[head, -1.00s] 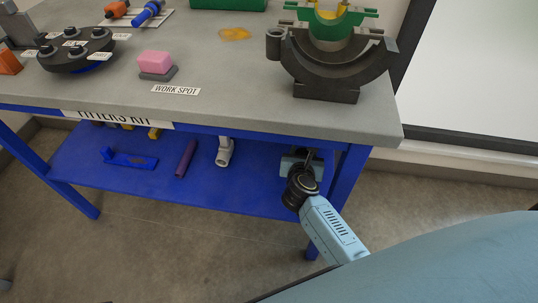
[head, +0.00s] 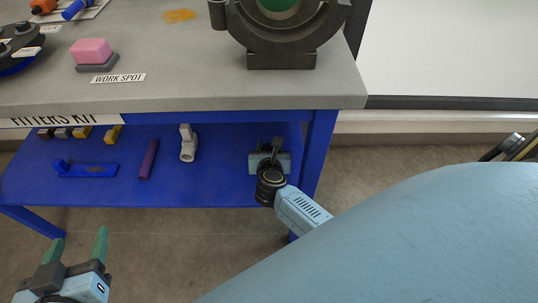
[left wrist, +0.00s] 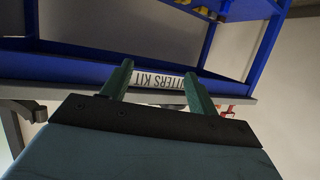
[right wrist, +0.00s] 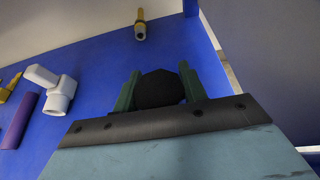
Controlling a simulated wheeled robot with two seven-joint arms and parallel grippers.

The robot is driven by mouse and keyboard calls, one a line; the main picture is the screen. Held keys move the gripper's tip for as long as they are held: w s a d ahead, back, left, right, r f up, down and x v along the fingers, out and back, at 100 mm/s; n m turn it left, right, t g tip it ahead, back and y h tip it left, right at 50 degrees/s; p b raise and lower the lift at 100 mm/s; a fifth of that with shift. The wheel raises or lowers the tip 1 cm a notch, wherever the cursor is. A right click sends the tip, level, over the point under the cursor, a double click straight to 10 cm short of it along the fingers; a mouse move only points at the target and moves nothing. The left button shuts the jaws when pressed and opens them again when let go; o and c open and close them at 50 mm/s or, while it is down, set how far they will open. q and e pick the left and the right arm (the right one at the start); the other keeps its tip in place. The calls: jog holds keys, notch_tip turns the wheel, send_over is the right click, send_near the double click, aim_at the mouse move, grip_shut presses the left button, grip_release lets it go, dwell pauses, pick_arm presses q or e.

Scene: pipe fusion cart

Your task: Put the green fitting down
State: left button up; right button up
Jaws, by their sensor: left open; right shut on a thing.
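My right gripper (head: 273,152) reaches over the right end of the blue lower shelf. In the right wrist view its green fingers are shut on a dark, many-sided thing (right wrist: 158,88). This thing looks black there, so I cannot confirm that it is the green fitting. Whether it touches the shelf is unclear. My left gripper (head: 79,240) is open and empty in front of the cart, at lower left. In the left wrist view its fingers (left wrist: 158,70) stand apart before the cart's label strip. A green part (head: 278,7) shows inside the dark clamp at the top edge, mostly cut off.
The lower shelf (head: 220,183) also bears a white elbow (head: 187,145), a purple pipe (head: 148,159), a blue part (head: 88,170) and small yellow pieces. A yellow-and-dark piece (right wrist: 141,27) lies beyond my right gripper. The dark clamp (head: 282,60) stands on the worktop above.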

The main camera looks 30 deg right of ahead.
notch_tip(320, 180, down, 3)
jog(key=shift+f+b, duration=0.1)
jog(key=shift+b, duration=0.85)
pick_arm(q)
notch_tip(320, 180, up, 9)
jog(key=w+d+t+h, duration=0.1)
jog(key=d+t+h, duration=0.1)
jog(key=t, duration=0.4)
jog(key=shift+f, duration=0.15)
pick_arm(e)
jog(key=shift+f, duration=0.1)
jog(key=shift+f, duration=0.1)
jog(key=o, duration=1.1)
pick_arm(q)
jog(key=shift+s+r+t, duration=0.1)
jog(key=shift+r+t, duration=0.2)
jog(key=shift+r, duration=0.1)
